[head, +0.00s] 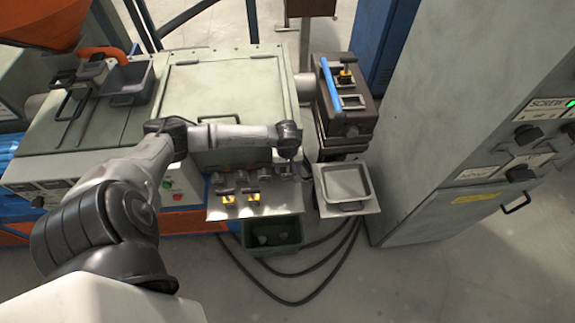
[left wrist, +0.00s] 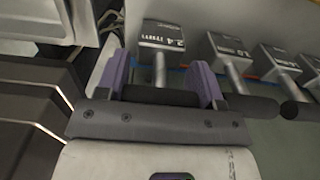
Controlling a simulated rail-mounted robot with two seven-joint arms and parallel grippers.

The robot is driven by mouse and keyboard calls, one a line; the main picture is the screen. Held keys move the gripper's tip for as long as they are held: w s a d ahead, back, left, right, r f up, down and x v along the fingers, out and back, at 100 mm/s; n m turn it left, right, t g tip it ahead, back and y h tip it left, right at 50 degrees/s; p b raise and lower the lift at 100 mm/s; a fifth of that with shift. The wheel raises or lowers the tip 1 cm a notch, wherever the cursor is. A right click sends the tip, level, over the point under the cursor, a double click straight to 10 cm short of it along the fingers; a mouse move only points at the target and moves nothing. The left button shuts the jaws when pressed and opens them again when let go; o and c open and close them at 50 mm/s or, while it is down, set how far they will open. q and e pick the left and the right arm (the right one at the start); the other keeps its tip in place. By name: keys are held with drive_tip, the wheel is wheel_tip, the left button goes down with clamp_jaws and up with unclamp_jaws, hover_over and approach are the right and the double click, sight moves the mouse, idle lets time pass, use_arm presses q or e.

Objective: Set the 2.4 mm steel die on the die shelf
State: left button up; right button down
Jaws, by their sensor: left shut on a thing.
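In the left wrist view, the 2.4 mm steel die (left wrist: 162,36) is a grey block with a dark printed label, a metal stem and a black crossbar handle. In the head view, my left gripper (head: 293,165) points down at the right end of the pale die shelf (head: 222,213) on the machine's front. The held die is mostly hidden there. I cannot tell whether its block touches the shelf. My right gripper is not in view.
Several other labelled dies (left wrist: 232,50) stand in a row to the right of the held die. Two yellow-marked pieces (head: 229,200) sit on the shelf. A green bin (head: 262,251) is below; a grey tray (head: 346,206) and a dark box (head: 360,118) stand to the right.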

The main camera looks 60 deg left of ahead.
use_arm(q)
drive_tip(key=shift+f, duration=0.15)
drive_tip(key=o, duration=1)
drive_tip(key=shift+o, duration=0.2)
